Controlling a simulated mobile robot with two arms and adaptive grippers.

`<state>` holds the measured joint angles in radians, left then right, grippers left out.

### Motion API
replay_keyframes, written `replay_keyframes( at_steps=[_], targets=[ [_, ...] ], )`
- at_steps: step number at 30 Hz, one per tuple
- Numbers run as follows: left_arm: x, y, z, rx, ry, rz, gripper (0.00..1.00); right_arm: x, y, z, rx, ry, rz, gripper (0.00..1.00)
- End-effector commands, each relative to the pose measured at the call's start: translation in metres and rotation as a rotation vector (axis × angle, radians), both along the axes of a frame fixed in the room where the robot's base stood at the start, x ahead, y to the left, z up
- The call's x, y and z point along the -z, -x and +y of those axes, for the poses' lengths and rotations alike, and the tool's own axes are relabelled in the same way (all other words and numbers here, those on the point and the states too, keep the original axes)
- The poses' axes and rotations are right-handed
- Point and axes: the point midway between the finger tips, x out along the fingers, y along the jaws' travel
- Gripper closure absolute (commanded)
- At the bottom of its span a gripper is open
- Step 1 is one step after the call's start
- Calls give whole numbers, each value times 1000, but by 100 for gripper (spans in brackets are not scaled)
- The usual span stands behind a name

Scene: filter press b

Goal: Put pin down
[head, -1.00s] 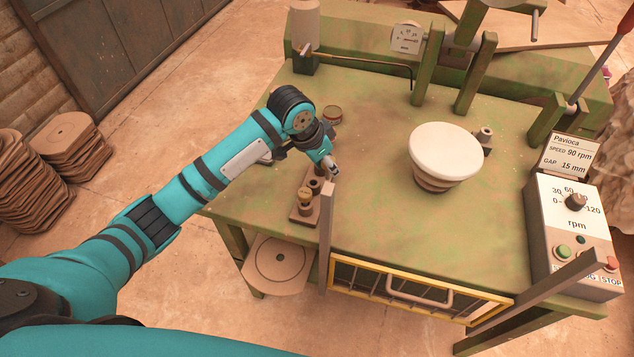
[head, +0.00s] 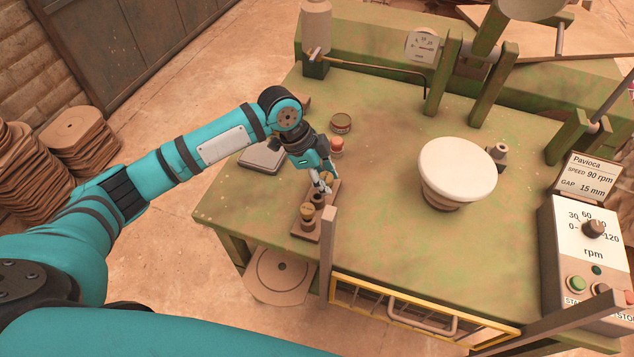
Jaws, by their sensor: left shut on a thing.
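My left gripper (head: 322,186) is shut on a pin, mostly hidden by the fingers. It points down at the far end of a small brown wooden block (head: 327,216) on the green table. A brass-topped piece (head: 308,212) stands upright at the block's near end, and a dark round piece (head: 317,198) stands at its middle, close to the fingertips. I cannot tell whether the held pin touches the block. My right gripper is not in view.
Left of the block lies a flat grey scale (head: 262,157). A red-topped jar (head: 336,146) and a round tin (head: 341,122) stand behind the gripper. A white-topped stack (head: 457,168) stands to the right. A post (head: 327,250) rises at the table's front edge.

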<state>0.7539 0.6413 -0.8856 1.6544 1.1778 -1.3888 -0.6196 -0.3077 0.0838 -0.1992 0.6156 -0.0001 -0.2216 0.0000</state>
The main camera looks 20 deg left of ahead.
Motion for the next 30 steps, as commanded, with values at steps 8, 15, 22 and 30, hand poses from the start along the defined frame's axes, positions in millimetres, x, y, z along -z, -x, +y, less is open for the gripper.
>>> replay_keyframes(
  at_steps=[8, 15, 22, 30],
  targets=[
    [7, 5, 16, 1, 1, 2, 100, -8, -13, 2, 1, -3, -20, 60],
    [36, 5, 16, -1, 0, 0, 100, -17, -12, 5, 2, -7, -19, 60],
    [37, 5, 16, 1, 1, -1, 100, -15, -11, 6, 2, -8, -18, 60],
    [39, 5, 16, 0, 0, 0, 50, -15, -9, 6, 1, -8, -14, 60]
  ],
)
